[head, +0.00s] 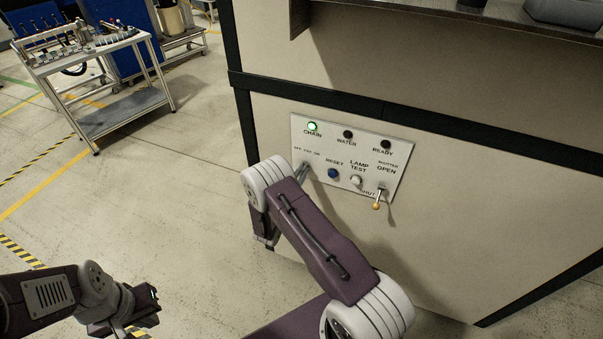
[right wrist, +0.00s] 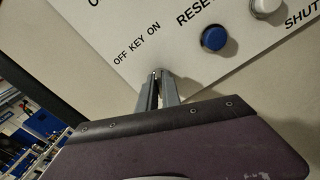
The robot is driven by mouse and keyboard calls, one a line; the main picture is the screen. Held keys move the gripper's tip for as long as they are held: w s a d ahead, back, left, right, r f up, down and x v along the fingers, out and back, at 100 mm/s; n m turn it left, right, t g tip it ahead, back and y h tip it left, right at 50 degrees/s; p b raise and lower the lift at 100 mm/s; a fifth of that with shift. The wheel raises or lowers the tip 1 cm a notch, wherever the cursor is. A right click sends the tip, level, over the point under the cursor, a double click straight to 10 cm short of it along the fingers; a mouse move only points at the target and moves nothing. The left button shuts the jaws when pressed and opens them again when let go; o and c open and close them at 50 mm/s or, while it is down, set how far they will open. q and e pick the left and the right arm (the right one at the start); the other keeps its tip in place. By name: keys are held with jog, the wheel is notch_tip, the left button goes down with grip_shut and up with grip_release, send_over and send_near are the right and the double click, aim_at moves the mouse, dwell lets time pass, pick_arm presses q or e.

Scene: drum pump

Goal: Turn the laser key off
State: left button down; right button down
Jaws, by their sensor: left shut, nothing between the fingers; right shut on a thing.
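The white control panel (head: 401,157) is on the beige cabinet's side. My right gripper (head: 303,173) reaches the panel's left end, under the OFF KEY ON lettering. In the right wrist view, the fingers of the right gripper (right wrist: 160,80) are shut on the laser key just below the word KEY. The key is almost wholly hidden between the fingertips, so I cannot tell which way it points. My left gripper (head: 152,294) is shut and empty, low at the left over the floor, well away from the panel.
A blue RESET button (head: 333,173), a white LAMP TEST button (head: 356,180) and a SHUTTER lever (head: 378,199) sit right of the key. The CHAIN lamp (head: 312,126) glows green; WATER and READY are dark. A trolley (head: 120,112) stands far left across open floor.

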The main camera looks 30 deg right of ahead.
jog(key=n+b, duration=0.1)
jog(key=n, duration=0.4)
jog(key=shift+r, duration=0.1)
jog(key=n, duration=0.5)
jog(key=shift+w+a+n+b, duration=0.1)
jog(key=shift+w+n+b, duration=0.05)
jog(key=shift+n+b, duration=0.2)
jog(key=shift+r+n, duration=0.1)
jog(key=shift+n, duration=0.15)
jog(key=c, duration=1.5)
grip_release()
jog(key=shift+c, duration=0.2)
jog(key=b+v, duration=0.2)
jog(key=v, duration=0.7)
